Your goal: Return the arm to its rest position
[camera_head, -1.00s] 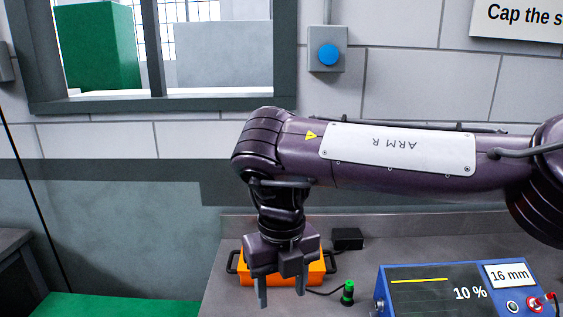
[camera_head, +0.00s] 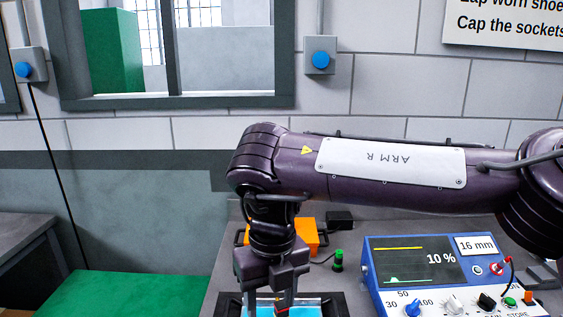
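My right arm, purple and marked ARM R, reaches in from the right across the middle of the view and bends down at the wrist. My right gripper (camera_head: 270,300) points down, its fingers apart and cut by the bottom edge. It hangs over a blue-lined dark tray (camera_head: 318,305) in front of the orange box. A small red and dark item (camera_head: 282,310) shows by the fingers; I cannot tell what it is. My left arm and gripper are not in view.
The orange box (camera_head: 308,236) and a green-topped plug (camera_head: 338,261) stand on the grey bench. A green surface (camera_head: 125,295) is at the lower left. A window and blue wall buttons are behind.

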